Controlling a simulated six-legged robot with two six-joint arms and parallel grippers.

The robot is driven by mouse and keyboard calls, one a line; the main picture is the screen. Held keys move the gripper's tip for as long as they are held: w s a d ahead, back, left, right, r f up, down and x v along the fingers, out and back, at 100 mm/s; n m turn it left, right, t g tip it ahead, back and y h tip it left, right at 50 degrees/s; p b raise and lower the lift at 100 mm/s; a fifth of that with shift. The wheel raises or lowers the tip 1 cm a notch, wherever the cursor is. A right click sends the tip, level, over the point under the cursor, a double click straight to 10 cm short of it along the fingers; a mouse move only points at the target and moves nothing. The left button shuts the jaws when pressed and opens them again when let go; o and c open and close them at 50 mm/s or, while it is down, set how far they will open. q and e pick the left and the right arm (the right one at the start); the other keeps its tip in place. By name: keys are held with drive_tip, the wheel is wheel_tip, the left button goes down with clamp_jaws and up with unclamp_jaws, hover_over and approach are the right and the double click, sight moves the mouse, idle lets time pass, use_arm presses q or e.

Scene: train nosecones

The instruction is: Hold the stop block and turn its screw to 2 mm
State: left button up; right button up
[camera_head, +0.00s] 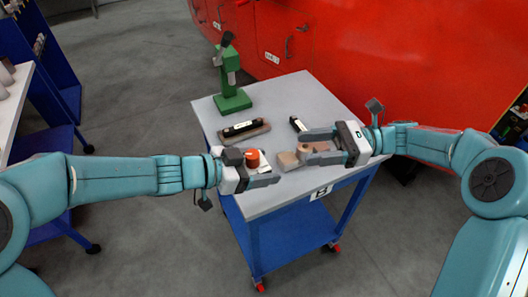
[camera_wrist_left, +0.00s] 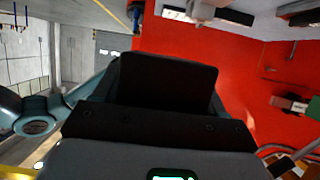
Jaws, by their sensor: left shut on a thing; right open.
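My left gripper (camera_head: 266,177) is shut at the table's near left side. A small piece with an orange-red round top (camera_head: 252,158) shows at its jaws and seems to be what it holds. My right gripper (camera_head: 302,148) is open over the table, pointing left. A tan-brown block (camera_head: 288,161) lies by its fingertips; I cannot tell if they touch. I cannot tell for sure which piece is the stop block, and no screw or scale is readable. The left wrist view shows the dark gripper body (camera_wrist_left: 165,85), with the held piece hidden.
The grey-topped table (camera_head: 195,108) carries a green press (camera_head: 231,85) at the back, a black bar on a brown base (camera_head: 245,130), and a small black piece (camera_head: 297,124). A big red body (camera_head: 400,50) stands close behind. The table's back right is clear.

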sight(263, 163)
drive_tip(key=a, duration=0.7)
drive_tip(key=s+a, duration=0.1)
drive_tip(key=a, duration=0.3)
drive_tip(key=shift+f, duration=0.1)
drive_tip(key=shift+s, duration=0.1)
drive_tip(key=shift+d, duration=0.1)
drive_tip(key=c, duration=1.1)
